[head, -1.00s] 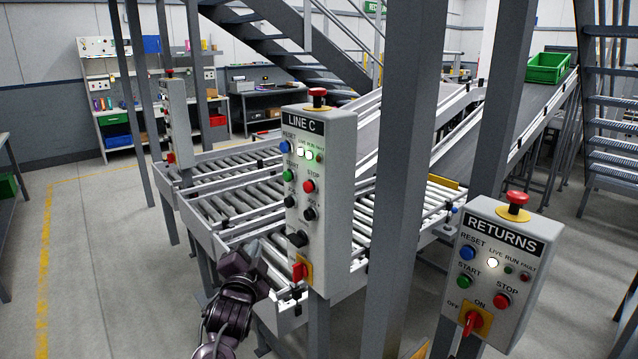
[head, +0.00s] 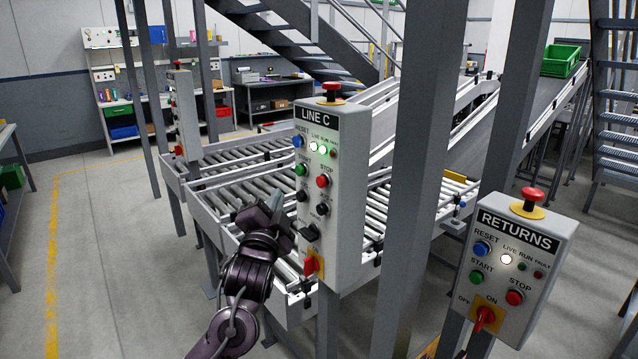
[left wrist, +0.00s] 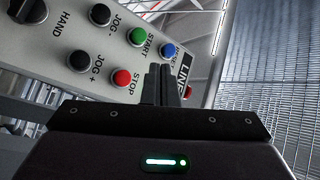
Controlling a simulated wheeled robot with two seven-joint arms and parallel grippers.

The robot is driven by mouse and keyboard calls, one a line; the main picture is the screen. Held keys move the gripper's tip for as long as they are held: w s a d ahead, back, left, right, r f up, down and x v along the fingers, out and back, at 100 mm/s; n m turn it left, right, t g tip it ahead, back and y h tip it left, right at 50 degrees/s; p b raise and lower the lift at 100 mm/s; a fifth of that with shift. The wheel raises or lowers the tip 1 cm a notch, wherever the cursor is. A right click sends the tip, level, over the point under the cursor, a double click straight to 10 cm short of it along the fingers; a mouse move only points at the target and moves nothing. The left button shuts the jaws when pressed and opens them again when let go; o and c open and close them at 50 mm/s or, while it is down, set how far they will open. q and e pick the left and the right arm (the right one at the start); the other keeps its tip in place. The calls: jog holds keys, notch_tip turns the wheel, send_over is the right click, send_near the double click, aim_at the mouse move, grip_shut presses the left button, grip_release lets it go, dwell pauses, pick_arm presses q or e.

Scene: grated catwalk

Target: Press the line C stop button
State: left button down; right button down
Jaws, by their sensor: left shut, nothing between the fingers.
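The line C panel (head: 345,215) is a grey box on a post with a red mushroom button on top. Its red stop button (head: 323,181) sits right of the green start button (head: 302,170); the stop button also shows in the left wrist view (left wrist: 121,78). My left gripper (head: 280,207) is shut and empty, in front of the panel's left side, lower left of the stop button. In the left wrist view its closed fingers (left wrist: 163,84) point at the panel, beside the stop button; I cannot tell any contact. My right gripper is not in view.
A second panel marked RETURNS (head: 520,265) stands at the right with its own red stop button. A grey pillar (head: 415,180) rises between the panels. Roller conveyors (head: 235,190) lie behind the line C panel. The floor at the left (head: 110,250) is clear.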

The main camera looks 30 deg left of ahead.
aim_at(317, 180)
pick_arm(q)
jog(key=w+d, duration=0.3)
jog(key=w, duration=0.4)
jog(key=shift+w, duration=0.15)
jog(key=shift+w+d, duration=0.1)
jog(key=shift+w, duration=0.05)
dwell(1.8)
jog(key=shift+w+d, duration=0.1)
jog(key=shift+w, duration=0.15)
jog(key=shift+w+d, duration=0.3)
jog(key=shift+w, duration=0.4)
dwell(1.0)
jog(key=shift+s, duration=0.15)
jog(key=shift+s+a+p, duration=0.2)
jog(key=shift+s+p, duration=0.05)
jog(key=shift+s, duration=0.25)
jog(key=shift+s+a+p, duration=0.2)
jog(key=shift+s, duration=0.3)
